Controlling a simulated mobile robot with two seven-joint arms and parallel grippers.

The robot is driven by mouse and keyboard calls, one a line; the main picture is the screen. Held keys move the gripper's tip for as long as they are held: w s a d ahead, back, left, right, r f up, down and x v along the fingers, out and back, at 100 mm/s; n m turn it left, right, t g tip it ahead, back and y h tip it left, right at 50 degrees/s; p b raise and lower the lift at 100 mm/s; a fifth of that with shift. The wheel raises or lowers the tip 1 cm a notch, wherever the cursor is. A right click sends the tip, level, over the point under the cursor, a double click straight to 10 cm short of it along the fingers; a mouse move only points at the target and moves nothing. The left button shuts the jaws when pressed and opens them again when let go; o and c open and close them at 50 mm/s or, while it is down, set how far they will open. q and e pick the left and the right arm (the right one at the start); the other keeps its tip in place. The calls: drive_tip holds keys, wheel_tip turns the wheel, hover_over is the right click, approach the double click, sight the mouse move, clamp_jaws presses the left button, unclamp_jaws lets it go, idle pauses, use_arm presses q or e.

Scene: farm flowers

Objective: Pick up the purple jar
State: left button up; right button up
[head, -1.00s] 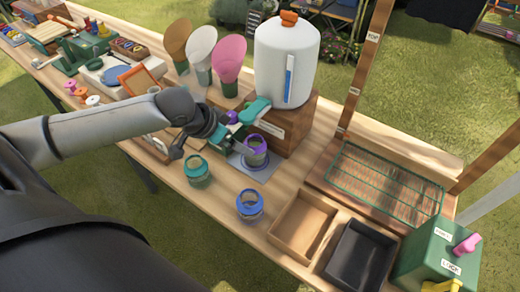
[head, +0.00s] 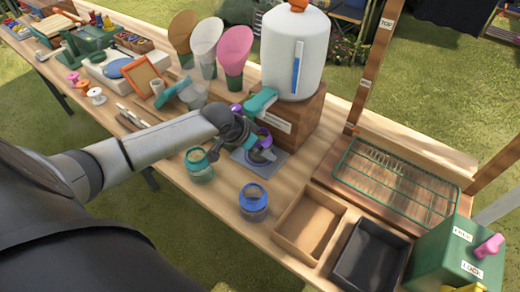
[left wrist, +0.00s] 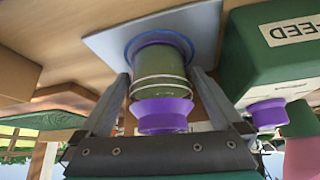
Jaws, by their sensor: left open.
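The purple jar (left wrist: 159,70) is clear and greenish with a purple rim. In the left wrist view it stands between the two fingers of my left gripper (left wrist: 161,76), which is open, one finger on each side. I cannot tell whether either finger touches it. The jar stands on a grey square mat (head: 241,158), below the white dispenser's teal tap. My right gripper is not in view.
The white dispenser (head: 291,60) stands on a wooden block (head: 297,122) close behind the jar. A teal-rimmed jar (head: 199,166) and a blue-rimmed jar (head: 253,203) stand nearer the front edge. A wooden tray (head: 309,222) and black tray (head: 369,255) lie to the right.

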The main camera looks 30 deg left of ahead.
use_arm(q)
drive_tip(key=shift+w+f, duration=0.15)
drive_tip(key=shift+f, duration=0.05)
drive_tip(key=shift+c, duration=0.2)
drive_tip(key=c, duration=1.4)
drive_tip(key=shift+c, duration=0.6)
drive_tip(key=shift+d+r, duration=0.1)
drive_tip(key=shift+r, duration=0.05)
